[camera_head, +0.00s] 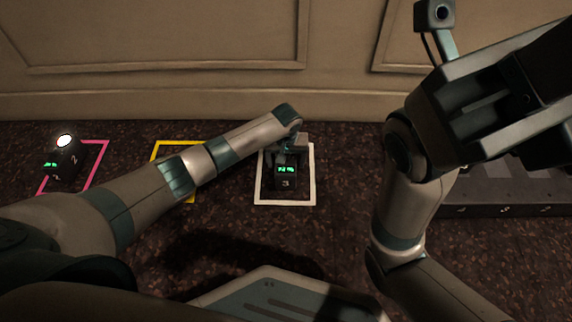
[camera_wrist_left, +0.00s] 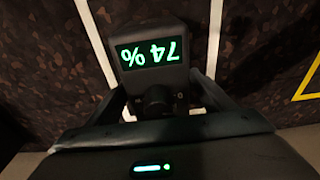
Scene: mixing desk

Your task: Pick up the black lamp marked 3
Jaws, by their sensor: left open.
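The black lamp marked 3 (camera_head: 285,176) stands inside a white square outline on the dark speckled desk, with a green display facing me. In the left wrist view the lamp (camera_wrist_left: 163,52) shows its display upside down, reading 74 %. My left gripper (camera_head: 288,145) is at the lamp from above and hides its upper part. In the left wrist view the open fingers (camera_wrist_left: 160,92) lie on either side of a dark round part of the lamp; I cannot tell whether they touch it. My right arm's dark end (camera_head: 485,110) is raised at the upper right, its fingertips not clear.
Another black lamp (camera_head: 64,158), marked 2 and with a lit white top, stands in a pink outline (camera_head: 98,150) at the left. A yellow outline (camera_head: 160,150) lies partly under my left arm. A dark flat panel (camera_head: 510,200) lies at the right. A panelled wall (camera_head: 180,80) closes the back.

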